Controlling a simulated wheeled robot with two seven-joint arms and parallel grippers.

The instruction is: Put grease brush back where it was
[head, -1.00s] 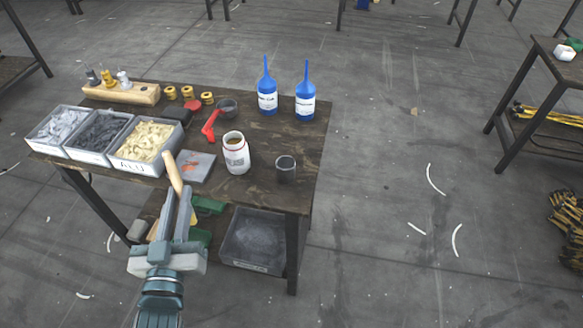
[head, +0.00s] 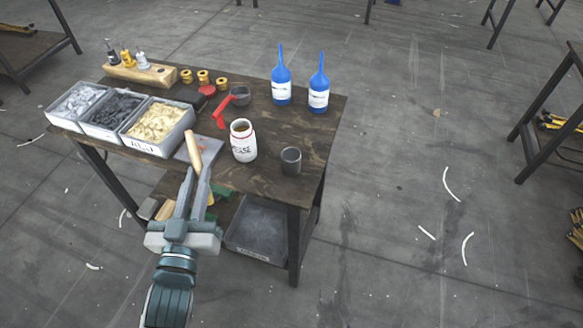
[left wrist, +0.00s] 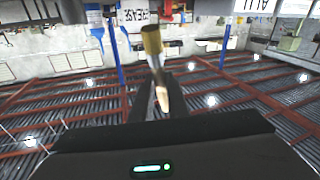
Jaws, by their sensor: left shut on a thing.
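My left gripper (head: 197,184) is shut on the grease brush (head: 195,152), whose pale wooden handle shows in the head view in front of the table's near edge. In the left wrist view the brush (left wrist: 151,40) shows its yellowish end pointing away from my fingers, with its handle between them. The white grease jar (head: 243,143), open and holding brown grease, stands on the table to the right of the brush. A dark grey cup (head: 291,161) stands right of the jar. My right gripper is not in view.
Three parts bins (head: 158,148) line the table's left side. A red-handled tool (head: 221,113), a wooden block (head: 140,75) and two blue bottles (head: 281,92) stand farther back. The table's right part (head: 300,132) is mostly clear.

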